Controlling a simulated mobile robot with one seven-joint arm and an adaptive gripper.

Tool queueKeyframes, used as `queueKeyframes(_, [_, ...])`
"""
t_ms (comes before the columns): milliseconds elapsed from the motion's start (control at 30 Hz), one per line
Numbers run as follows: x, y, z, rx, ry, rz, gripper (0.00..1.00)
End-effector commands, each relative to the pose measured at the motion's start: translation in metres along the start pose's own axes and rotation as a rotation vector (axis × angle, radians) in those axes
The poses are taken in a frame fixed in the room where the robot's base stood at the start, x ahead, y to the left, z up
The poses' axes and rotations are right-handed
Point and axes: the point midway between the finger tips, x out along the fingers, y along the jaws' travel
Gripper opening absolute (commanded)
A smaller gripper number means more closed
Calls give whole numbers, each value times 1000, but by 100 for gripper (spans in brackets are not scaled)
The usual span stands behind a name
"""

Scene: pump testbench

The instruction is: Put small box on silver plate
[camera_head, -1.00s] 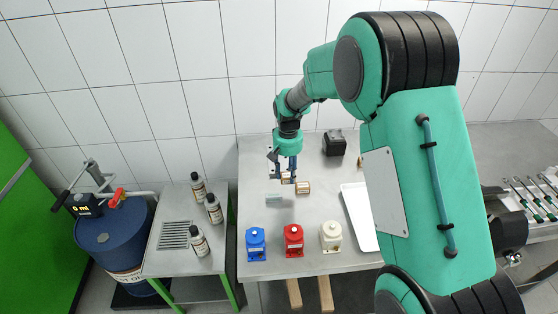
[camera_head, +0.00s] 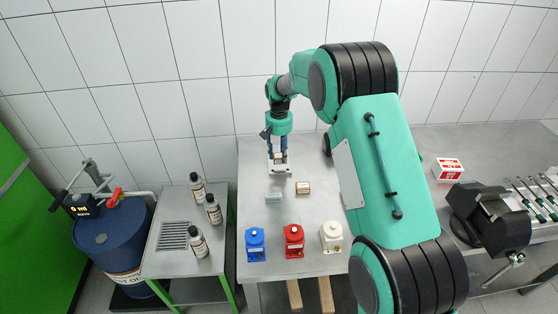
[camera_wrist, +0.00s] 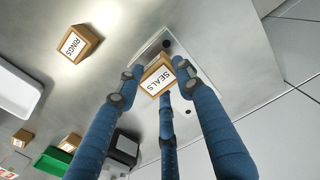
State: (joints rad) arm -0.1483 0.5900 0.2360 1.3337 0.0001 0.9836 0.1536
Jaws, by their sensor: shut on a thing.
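The small box (camera_wrist: 158,76) is brown with a white label reading SEALS. My gripper (camera_head: 280,160) is shut on it, with the blue fingers around the box in the wrist view. The silver plate (camera_head: 281,172) is a small flat piece with dark holes on the bench. It also shows in the wrist view (camera_wrist: 180,104), behind the box and fingers. The box is over the plate; I cannot tell whether it touches it.
A RINGS box (camera_wrist: 76,44) and a pale translucent block (camera_head: 274,198) lie nearby. Blue (camera_head: 255,244), red (camera_head: 293,242) and white (camera_head: 332,236) units stand at the front. A white tray (camera_wrist: 18,92) and black box (camera_wrist: 124,150) lie further off.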

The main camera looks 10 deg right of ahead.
Motion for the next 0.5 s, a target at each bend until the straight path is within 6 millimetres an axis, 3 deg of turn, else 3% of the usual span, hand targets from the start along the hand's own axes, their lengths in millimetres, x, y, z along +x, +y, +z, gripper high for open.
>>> queueKeyframes(333, [1, 0, 0, 0, 0, 0, 11])
queueKeyframes(500, [16, 0, 0, 0, -1, 0, 11])
